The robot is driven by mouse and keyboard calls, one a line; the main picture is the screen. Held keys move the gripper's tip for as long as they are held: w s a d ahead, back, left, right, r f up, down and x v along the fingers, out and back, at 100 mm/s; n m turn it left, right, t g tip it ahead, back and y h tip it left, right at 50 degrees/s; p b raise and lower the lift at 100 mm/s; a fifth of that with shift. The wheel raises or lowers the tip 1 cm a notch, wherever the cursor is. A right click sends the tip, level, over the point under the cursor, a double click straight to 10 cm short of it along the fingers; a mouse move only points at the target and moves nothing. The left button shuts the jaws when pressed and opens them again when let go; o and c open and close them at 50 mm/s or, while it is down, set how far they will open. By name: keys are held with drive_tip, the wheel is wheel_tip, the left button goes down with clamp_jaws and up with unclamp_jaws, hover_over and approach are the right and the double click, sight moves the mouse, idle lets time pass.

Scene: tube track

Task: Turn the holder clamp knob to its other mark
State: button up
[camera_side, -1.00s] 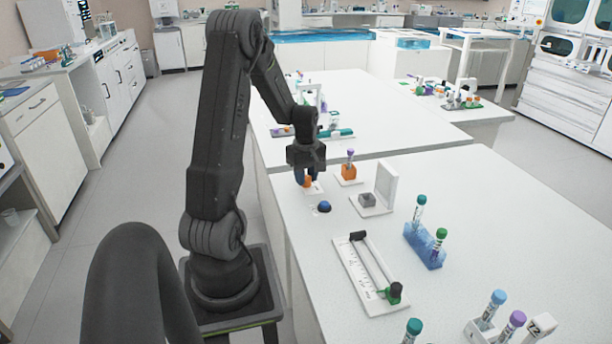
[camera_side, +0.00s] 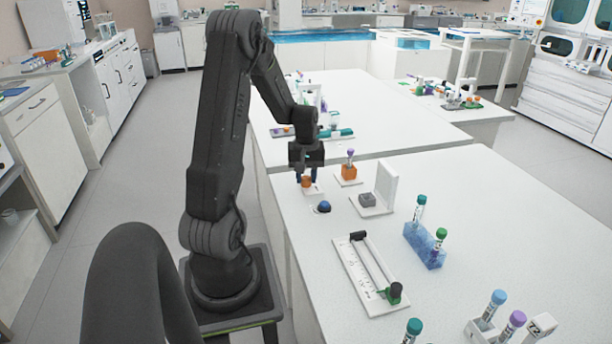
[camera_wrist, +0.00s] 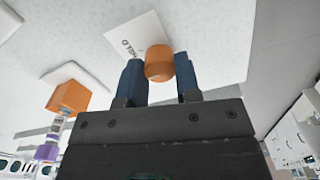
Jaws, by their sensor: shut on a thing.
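The orange clamp knob (camera_side: 307,182) stands on a small white plate (camera_side: 313,189) near the table's left edge. In the wrist view the round knob (camera_wrist: 159,63) sits between my two blue fingers, and the white plate (camera_wrist: 133,38) beside it carries printed lettering, partly covered. My gripper (camera_side: 306,177) points down and is shut on the knob. The orange tube holder (camera_side: 348,173) with a purple-capped tube is just right of it, and it also shows in the wrist view (camera_wrist: 68,97). The knob's marks cannot be made out clearly.
A dark blue dome (camera_side: 323,207) sits in front of the knob. A white stand with a grey block (camera_side: 368,199), a blue tube rack (camera_side: 425,246) and a white slide track (camera_side: 368,275) lie to the right and front. The right part of the table is clear.

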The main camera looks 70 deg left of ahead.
sight(306, 177)
drive_tip(key=m, duration=0.4)
drive_tip(key=shift+m, duration=2.2)
drive_tip(key=o, duration=0.9)
wheel_tip(306, 177, up, 14)
drive_tip(key=shift+f, duration=0.1)
